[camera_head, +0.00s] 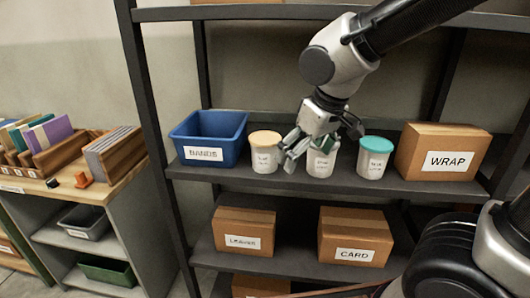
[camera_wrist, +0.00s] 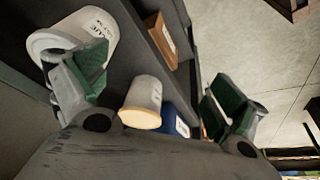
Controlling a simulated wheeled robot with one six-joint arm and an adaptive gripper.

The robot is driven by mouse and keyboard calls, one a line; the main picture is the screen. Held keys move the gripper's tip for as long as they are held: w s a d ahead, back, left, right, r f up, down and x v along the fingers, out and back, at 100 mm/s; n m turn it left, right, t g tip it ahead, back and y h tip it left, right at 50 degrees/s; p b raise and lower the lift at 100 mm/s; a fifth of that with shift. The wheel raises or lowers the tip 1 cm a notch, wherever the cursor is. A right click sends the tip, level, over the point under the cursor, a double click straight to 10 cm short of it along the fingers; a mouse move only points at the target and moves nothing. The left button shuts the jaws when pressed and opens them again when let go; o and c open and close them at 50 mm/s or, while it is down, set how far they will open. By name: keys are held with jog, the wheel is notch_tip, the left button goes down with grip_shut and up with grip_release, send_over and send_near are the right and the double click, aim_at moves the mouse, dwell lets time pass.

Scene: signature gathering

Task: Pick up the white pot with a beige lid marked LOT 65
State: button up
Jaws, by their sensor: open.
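The white pot with a beige lid (camera_head: 265,152) stands upright on the middle shelf, just right of the blue bin; its label is too small to read. It shows in the wrist view (camera_wrist: 143,95), lying between my fingers in the picture but farther off. My gripper (camera_head: 308,148) is open and empty, in front of a second white pot (camera_head: 320,164) whose top it mostly hides. In the wrist view my gripper (camera_wrist: 155,88) has one finger overlapping a near white pot (camera_wrist: 78,38) with a pale lid; I cannot tell whether they touch.
A blue bin marked BANDS (camera_head: 208,136) stands left of the pots. A teal-lidded pot (camera_head: 375,158) and a WRAP box (camera_head: 440,152) stand to the right. The shelf (camera_head: 240,182) has a dark upright at its left.

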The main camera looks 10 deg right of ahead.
aim_at(267, 138)
jog(key=w+a, duration=0.2)
jog(key=w, duration=0.1)
jog(key=w+a, duration=0.2)
jog(key=w, duration=0.2)
jog(key=w+a, duration=0.2)
jog(key=w, duration=0.2)
jog(key=shift+a+r, duration=0.2)
jog(key=shift+r, duration=0.05)
jog(key=x, duration=0.5)
jog(key=shift+w, duration=0.1)
jog(key=shift+c, duration=0.3)
jog(key=shift+r+t, duration=0.1)
jog(key=shift+t, duration=0.2)
jog(key=c, duration=1.2)
jog(key=shift+c, duration=0.2)
jog(key=shift+r, duration=0.15)
